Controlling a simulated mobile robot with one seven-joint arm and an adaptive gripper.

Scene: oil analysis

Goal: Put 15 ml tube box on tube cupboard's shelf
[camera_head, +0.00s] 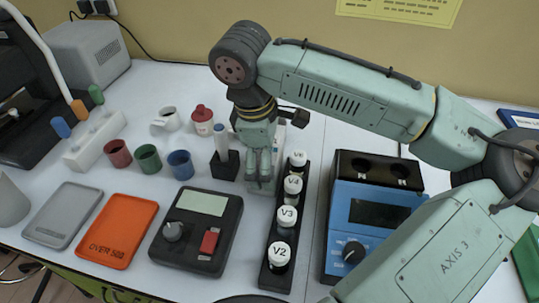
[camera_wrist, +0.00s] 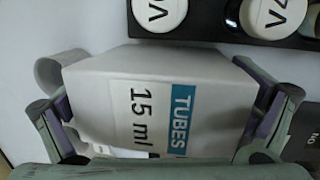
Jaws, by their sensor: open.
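The 15 ml tube box (camera_wrist: 158,75) is white with a blue "TUBES" label and fills the middle of the wrist view. My gripper (camera_wrist: 168,115) is open, with one finger on each side of the box. I cannot tell whether the fingers touch it. In the head view my gripper (camera_head: 260,178) points down at the white table, left of the row of capped bottles, and hides most of the box. The tube cupboard and its shelf are not in view.
A black rack (camera_head: 268,285) of white-capped bottles stands close to the right of my gripper. A small black stand (camera_head: 225,166) is close on the left. A blue device (camera_head: 368,215) stands further right, and a black scale (camera_head: 196,232) is at front left.

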